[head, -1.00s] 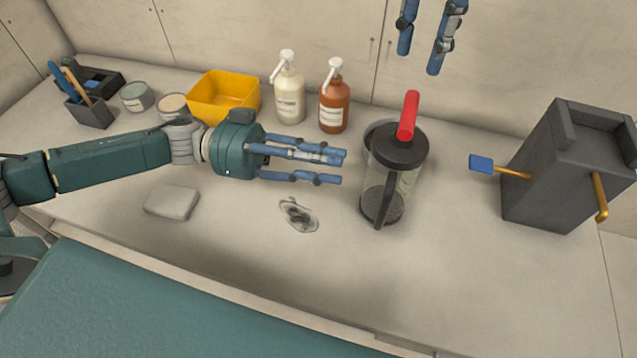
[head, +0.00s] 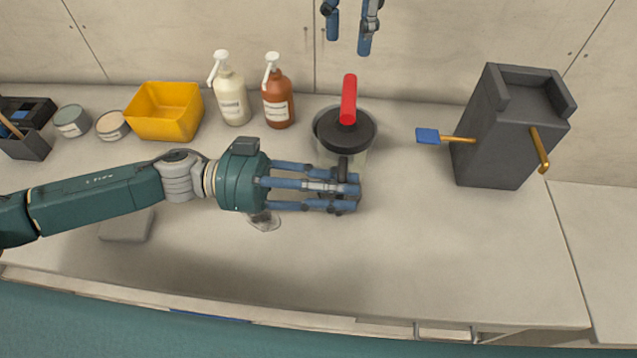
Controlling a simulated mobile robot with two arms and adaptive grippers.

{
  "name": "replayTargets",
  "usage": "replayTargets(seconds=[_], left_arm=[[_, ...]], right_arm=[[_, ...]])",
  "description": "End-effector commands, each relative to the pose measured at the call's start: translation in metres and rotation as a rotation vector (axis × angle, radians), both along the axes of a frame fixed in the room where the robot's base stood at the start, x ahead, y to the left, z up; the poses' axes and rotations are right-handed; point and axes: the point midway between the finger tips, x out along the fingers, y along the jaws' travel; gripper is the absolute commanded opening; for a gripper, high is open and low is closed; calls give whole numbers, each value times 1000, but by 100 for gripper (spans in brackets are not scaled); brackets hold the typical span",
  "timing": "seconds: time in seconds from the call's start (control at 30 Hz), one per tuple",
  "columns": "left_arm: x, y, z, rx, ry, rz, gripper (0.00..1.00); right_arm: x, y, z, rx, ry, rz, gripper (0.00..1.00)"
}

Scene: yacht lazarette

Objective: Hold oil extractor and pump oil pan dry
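The oil extractor (head: 358,137) stands upright on the counter, a clear canister with a black lid and a red pump handle (head: 349,99). My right gripper (head: 350,30) hangs above the red handle at the top edge, fingers apart and empty.
A dark grey stand with a blue-tipped lever (head: 500,135) is at right. Two pump bottles (head: 232,95) (head: 278,100), a yellow bin (head: 165,112) and tins (head: 72,121) line the back. The right counter is clear.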

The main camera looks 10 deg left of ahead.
Motion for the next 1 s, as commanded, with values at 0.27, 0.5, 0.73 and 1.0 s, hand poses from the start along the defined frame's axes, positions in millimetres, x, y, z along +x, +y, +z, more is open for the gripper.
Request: replayTargets(seconds=[0.27, 0.5, 0.73, 1.0], left_arm=[[0, -3, 0, 0, 0, 0, 28], [0, -3, 0, 0, 0, 0, 0], [0, -3, 0, 0, -1, 1, 0], [0, -3, 0, 0, -1, 1, 0]], right_arm=[[0, 0, 0, 0, 0, 0, 31], [0, 0, 0, 0, 0, 0, 31], [0, 0, 0, 0, 0, 0, 31], [0, 0, 0, 0, 0, 0, 31]])
